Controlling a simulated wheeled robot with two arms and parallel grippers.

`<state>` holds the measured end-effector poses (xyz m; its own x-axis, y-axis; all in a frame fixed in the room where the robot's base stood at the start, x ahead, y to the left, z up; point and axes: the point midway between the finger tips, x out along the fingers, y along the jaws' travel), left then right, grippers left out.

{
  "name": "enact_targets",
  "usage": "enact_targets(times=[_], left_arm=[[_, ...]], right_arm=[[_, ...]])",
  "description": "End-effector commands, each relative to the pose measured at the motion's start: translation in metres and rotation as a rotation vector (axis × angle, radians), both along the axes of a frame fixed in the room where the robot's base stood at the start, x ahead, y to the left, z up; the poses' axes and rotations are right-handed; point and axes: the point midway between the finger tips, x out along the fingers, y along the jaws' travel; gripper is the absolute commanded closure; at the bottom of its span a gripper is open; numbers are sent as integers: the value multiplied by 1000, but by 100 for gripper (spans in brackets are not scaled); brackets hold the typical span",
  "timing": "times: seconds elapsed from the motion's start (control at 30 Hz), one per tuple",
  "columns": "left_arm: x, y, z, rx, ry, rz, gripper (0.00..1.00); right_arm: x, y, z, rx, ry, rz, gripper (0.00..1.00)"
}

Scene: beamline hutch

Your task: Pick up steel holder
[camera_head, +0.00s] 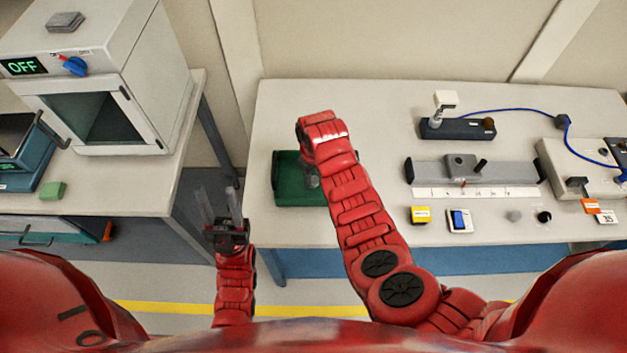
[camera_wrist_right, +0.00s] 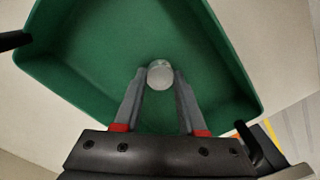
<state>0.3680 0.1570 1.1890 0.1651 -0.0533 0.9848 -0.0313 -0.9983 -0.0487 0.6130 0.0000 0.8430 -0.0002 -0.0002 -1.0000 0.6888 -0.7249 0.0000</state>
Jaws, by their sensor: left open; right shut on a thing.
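The steel holder (camera_wrist_right: 160,74) is a small, round, light-grey piece between the fingertips of my right gripper (camera_wrist_right: 160,82) in the right wrist view. The right gripper is shut on it, over the inside of a green tray (camera_wrist_right: 95,45). I cannot tell whether the holder touches the tray floor. In the head view the green tray (camera_head: 290,185) is at the left of the right-hand table, and my right arm hides part of it and most of the gripper. My left gripper (camera_head: 219,200) is open and empty, in the gap between the two tables.
The right-hand table (camera_head: 380,110) also carries a grey rail with a slider (camera_head: 460,168), a dark block with a blue cable (camera_head: 455,128), a yellow block (camera_head: 420,214) and a blue switch (camera_head: 459,220). A white oven (camera_head: 120,80) marked OFF and a green block (camera_head: 52,190) stand on the left table.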

Motion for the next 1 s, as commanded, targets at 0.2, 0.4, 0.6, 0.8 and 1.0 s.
enact_targets(times=[0.2,0.4,0.6,0.8,1.0], left_arm=[[0,0,-1,0,0,0,53],[0,0,-6,0,0,0,53],[0,0,-19,0,0,0,53],[0,0,-13,0,0,0,53],[0,0,4,0,0,0,53]], right_arm=[[0,0,1,1,-1,0,100],[1,0,8,2,-2,0,100],[2,0,31,1,-4,0,100],[2,0,79,1,-7,0,100],[0,0,101,-1,-1,0,100]])
